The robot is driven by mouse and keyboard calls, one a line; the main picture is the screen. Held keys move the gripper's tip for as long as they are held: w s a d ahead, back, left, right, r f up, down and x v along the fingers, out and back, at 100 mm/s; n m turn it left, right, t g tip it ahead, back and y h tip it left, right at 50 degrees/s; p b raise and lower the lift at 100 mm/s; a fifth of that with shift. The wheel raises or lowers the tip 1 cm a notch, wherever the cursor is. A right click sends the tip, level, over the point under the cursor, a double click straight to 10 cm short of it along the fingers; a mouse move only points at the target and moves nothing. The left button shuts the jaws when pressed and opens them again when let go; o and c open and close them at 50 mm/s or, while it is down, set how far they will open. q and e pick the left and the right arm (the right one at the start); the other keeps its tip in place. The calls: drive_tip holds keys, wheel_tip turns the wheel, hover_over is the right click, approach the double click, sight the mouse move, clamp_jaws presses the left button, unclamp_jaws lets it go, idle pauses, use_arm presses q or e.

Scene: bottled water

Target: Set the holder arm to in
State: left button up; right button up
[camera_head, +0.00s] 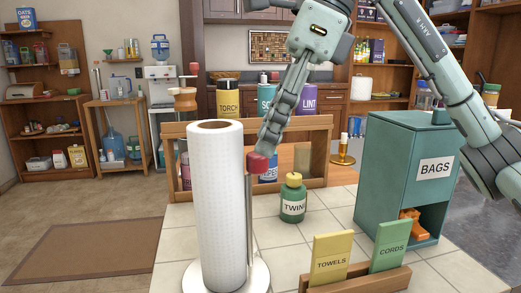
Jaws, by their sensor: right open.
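A paper towel holder stands at the front left of the tiled counter, with a tall white towel roll (217,205) on its round white base (257,278). The holder arm (249,222) is a thin upright metal rod with a red knob (258,163) on top. It stands just right of the roll, with little visible gap. My right gripper (267,145) points down from above, its fingers seen nearly edge-on. It is open, and its fingertips are at or just behind the red knob; I cannot tell whether they touch it. My left gripper is not in view.
A green twine jar (293,200) stands right of the holder. A teal bags box (403,175) stands further right. A wooden rack with towels (331,258) and cords (390,246) cards is in front. A wooden shelf (318,160) with labelled canisters is behind. Tiles between are clear.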

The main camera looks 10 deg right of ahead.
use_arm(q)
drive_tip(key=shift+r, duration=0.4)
use_arm(e)
drive_tip(key=shift+x, duration=1.7)
drive_tip(key=shift+w+r, duration=0.1)
drive_tip(key=shift+c, duration=0.3)
clamp_jaws()
drive_tip(key=shift+w+d+n, duration=0.1)
drive_tip(key=shift+d+n, duration=0.1)
drive_tip(key=shift+n, duration=0.2)
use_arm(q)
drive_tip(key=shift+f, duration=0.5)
use_arm(e)
drive_tip(key=shift+o, duration=0.3)
unclamp_jaws()
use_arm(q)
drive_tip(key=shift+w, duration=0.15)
use_arm(e)
drive_tip(key=shift+d+r, duration=0.1)
drive_tip(key=w+v, duration=0.1)
drive_tip(key=v, duration=1)
drive_tip(key=shift+s+d+r, duration=0.3)
drive_tip(key=shift+s, duration=0.05)
